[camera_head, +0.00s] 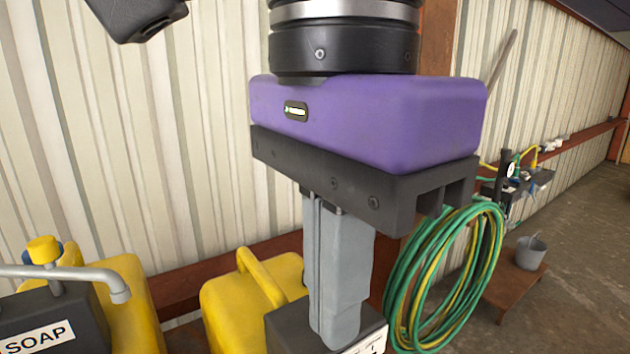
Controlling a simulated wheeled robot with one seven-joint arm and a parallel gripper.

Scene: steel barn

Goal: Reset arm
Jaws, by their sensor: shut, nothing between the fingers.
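My gripper (336,325) hangs in the middle of the head view, fingers pointing down. It has a purple body, a black base and grey fingers. The fingers are together with nothing between them. The fingertips are in front of a black box with a white label (372,342), and I cannot tell whether they touch it. My wrist rises out of the top of the picture.
A black soap dispenser (40,322) with a grey spout stands at lower left. Yellow jugs (238,308) stand behind. A green and yellow hose coil (450,275) hangs at right. A metal bucket (530,253) sits on a low wooden stand. The floor at far right is clear.

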